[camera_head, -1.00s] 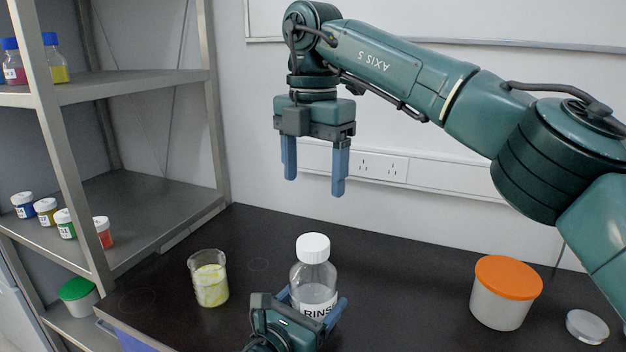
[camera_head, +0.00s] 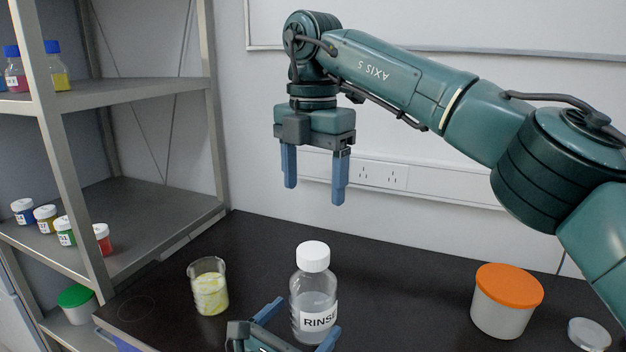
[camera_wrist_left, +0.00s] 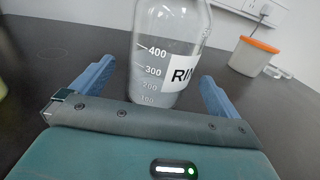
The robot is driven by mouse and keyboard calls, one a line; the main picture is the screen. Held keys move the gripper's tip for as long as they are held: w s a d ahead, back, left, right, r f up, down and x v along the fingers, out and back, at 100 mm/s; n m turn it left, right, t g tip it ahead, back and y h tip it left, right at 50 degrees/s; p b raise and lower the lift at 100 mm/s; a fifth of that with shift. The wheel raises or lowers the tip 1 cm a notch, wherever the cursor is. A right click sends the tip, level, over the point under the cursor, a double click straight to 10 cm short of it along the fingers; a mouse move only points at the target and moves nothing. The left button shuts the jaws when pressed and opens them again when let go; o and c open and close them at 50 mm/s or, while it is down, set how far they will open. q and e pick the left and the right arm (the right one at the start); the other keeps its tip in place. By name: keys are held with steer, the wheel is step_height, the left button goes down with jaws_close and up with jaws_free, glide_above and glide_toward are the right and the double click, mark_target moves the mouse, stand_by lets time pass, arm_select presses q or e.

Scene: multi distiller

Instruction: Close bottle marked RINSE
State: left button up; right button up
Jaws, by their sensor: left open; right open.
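The RINSE bottle (camera_head: 315,298) is clear glass with a white label and a white cap (camera_head: 312,256) seated on its neck. It stands upright on the dark bench. My left gripper (camera_head: 297,322) is low in front of the bottle, fingers open and apart. In the left wrist view the bottle (camera_wrist_left: 168,55) stands between and just beyond the open fingers, with visible gaps on both sides; its cap is out of that view. My right gripper (camera_head: 315,190) is open and empty, pointing down, high above and behind the bottle.
A beaker (camera_head: 209,287) with yellowish contents stands left of the bottle. A white tub with an orange lid (camera_head: 509,286) and a clear round dish (camera_head: 589,334) are at right. A metal shelf (camera_head: 130,90) with small jars is at left. The bench behind the bottle is clear.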

arm_select(q)
steer(key=v, duration=0.8)
steer(key=shift+s+a+b, duration=0.2)
steer(key=shift+s+b, duration=0.05)
steer(key=shift+b, duration=0.1)
